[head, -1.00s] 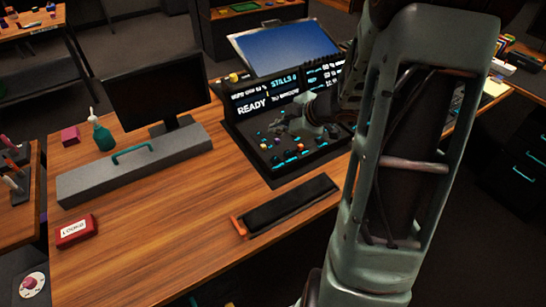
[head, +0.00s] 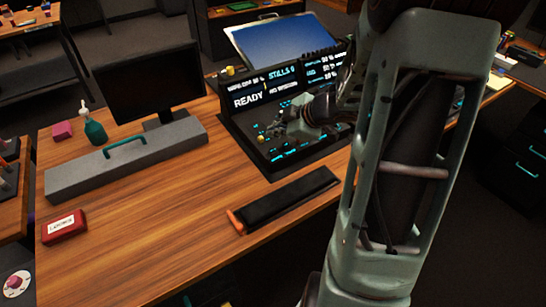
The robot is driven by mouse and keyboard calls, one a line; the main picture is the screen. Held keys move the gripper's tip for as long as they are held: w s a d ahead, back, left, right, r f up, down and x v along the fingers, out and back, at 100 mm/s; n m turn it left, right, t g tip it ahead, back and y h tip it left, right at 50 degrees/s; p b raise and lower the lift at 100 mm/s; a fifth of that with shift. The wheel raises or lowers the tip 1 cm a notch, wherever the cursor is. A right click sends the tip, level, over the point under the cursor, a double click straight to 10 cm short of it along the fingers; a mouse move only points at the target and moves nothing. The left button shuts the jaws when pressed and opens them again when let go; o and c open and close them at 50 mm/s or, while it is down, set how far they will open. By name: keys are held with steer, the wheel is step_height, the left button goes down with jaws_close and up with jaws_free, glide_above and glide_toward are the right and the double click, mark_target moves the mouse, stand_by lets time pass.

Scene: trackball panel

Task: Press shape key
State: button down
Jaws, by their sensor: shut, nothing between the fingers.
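The trackball panel (head: 267,145) is a dark console on the wooden desk, with lit screens behind its sloped key deck. Its left screen (head: 255,100) reads "READY" and "STILLS 0". Small glowing cyan labels and several small controls show on the deck. Which of them is the shape key cannot be told at this size. My gripper (head: 284,130) is shut and empty, low over the left and middle part of the deck. Whether it touches a key cannot be told. My arm and wrist hide the right part of the panel.
A black wrist rest (head: 286,200) with an orange end lies in front of the panel. A long grey box (head: 150,160) with a teal handle, a dark monitor (head: 145,85), a green bottle (head: 95,130) and a red box (head: 64,227) stand to the left. Bare desk lies between.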

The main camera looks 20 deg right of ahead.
mark_target(274, 152)
steer(key=shift+f+b, duration=1.4)
steer(key=shift+f, duration=0.75)
steer(key=shift+f, duration=0.45)
steer(key=shift+f+b, duration=0.35)
steer(key=shift+f, duration=0.15)
stand_by(0.5)
steer(key=shift+r, duration=0.1)
steer(key=shift+r+p, duration=0.85)
steer(key=shift+p, duration=0.3)
step_height(274, 152, up, 5)
steer(key=p, duration=0.5)
steer(key=shift+r+p, duration=0.1)
steer(key=shift+p, duration=0.3)
